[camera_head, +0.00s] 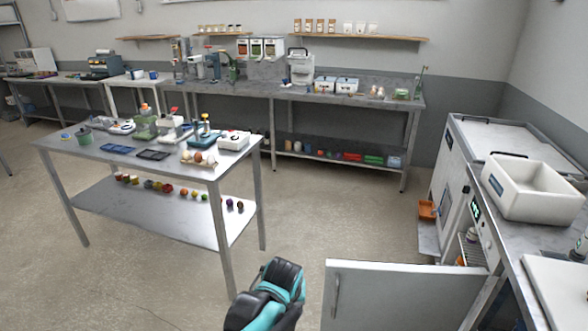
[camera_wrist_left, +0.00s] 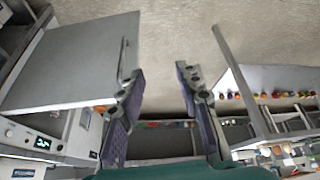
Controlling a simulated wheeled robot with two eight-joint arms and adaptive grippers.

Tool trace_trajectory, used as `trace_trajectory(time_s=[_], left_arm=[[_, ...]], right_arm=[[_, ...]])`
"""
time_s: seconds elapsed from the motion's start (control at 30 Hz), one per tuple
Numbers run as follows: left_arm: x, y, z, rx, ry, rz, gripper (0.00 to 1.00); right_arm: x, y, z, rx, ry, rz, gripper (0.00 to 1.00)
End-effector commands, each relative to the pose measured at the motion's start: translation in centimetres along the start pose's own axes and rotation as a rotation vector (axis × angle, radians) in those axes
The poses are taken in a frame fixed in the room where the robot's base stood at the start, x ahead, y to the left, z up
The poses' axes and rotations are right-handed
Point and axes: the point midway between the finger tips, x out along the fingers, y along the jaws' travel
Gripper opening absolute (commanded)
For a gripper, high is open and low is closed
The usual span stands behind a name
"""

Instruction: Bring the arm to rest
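My left gripper shows in the left wrist view (camera_wrist_left: 158,85). Its two dark fingers stand wide apart with bare floor between them, and nothing is held. In the head view a teal and black part of my arm rises at the bottom centre, between the metal table (camera_head: 180,164) and the open white door (camera_head: 400,296). The fingers cannot be made out there. My right gripper is in neither view.
The open door also shows in the left wrist view (camera_wrist_left: 70,62), left of the fingers. A white bin (camera_head: 530,190) stands on the right counter. A long workbench (camera_head: 350,98) lines the back wall. The floor (camera_head: 330,215) in the middle is clear.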

Motion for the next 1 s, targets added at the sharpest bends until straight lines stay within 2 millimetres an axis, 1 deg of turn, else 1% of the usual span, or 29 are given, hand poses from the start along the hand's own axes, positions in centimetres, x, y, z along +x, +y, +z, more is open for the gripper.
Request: trace_trajectory(time_s=[0.03,0.1,0.17,0.2,0.3,0.4,0.5,0.63,0.77,1.0], left_arm=[[-1.9,-2.3,0.8,-0.010,0.011,-0.003,0.34],[-4.2,-4.7,1.8,-0.012,0.028,-0.003,0.34],[-5.9,-6.7,3.0,-0.015,0.043,-0.006,0.34],[-6.9,-7.9,3.9,-0.017,0.055,-0.008,0.34],[-9.1,-10.7,6.4,-0.021,0.082,-0.015,0.34],[-10.7,-12.9,9.0,-0.025,0.109,-0.025,0.34],[-11.5,-14.4,11.3,-0.027,0.131,-0.035,0.34],[-12.0,-15.5,13.2,-0.028,0.151,-0.045,0.34],[-12.1,-15.8,14.0,-0.026,0.160,-0.050,0.34],[-12.1,-15.8,14.0,-0.025,0.161,-0.050,0.34]], right_arm=[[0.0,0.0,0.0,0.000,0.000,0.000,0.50],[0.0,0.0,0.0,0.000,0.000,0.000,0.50],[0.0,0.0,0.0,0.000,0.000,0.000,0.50],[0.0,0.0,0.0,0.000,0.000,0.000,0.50],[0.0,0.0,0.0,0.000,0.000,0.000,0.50],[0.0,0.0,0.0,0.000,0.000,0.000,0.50],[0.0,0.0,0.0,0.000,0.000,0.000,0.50],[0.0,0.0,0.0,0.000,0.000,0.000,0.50],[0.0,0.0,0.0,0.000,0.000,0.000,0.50],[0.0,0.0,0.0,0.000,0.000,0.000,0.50]])
